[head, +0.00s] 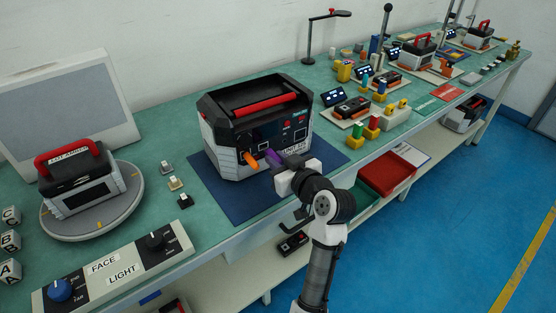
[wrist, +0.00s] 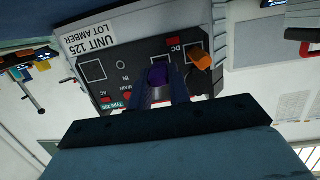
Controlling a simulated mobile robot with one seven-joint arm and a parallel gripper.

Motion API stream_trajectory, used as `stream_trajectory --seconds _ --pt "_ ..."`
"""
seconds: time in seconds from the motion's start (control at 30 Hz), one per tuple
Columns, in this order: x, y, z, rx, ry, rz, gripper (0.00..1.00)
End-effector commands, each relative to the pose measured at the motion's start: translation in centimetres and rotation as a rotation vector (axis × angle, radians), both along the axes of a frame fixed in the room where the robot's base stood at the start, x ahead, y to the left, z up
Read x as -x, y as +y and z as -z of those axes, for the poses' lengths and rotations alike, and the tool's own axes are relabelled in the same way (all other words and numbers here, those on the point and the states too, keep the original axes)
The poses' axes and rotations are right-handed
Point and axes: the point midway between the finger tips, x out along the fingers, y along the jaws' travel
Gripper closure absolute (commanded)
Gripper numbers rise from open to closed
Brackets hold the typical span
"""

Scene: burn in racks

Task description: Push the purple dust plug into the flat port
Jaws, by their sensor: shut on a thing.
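The purple dust plug (head: 273,157) is held between the fingers of my gripper (head: 281,162), right at the front panel of the large grey and black unit (head: 226,158). In the wrist view, the plug (wrist: 159,75) sits between both fingers and covers part of the panel behind it. I cannot tell whether its tip is inside a port or just in front of one. The panel carries several square-outlined places; one bare square (wrist: 93,70) shows near the UNIT 125 label. The flat port is not clearly identifiable and may be hidden by the plug.
An orange plug (head: 250,159) sticks out of the panel close beside the purple one; it also shows in the wrist view (wrist: 201,61). The unit stands on a blue mat (head: 229,198). A red tray (head: 386,173) lies right of my arm. A turntable (head: 90,216) stands left.

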Motion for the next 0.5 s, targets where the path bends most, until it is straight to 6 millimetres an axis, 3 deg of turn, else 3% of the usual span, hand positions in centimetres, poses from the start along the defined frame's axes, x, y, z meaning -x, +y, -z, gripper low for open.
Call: stream_trajectory --seconds 0.5 --pt "-0.67 0.43 0.01 -0.001 0.001 -0.001 1.0"
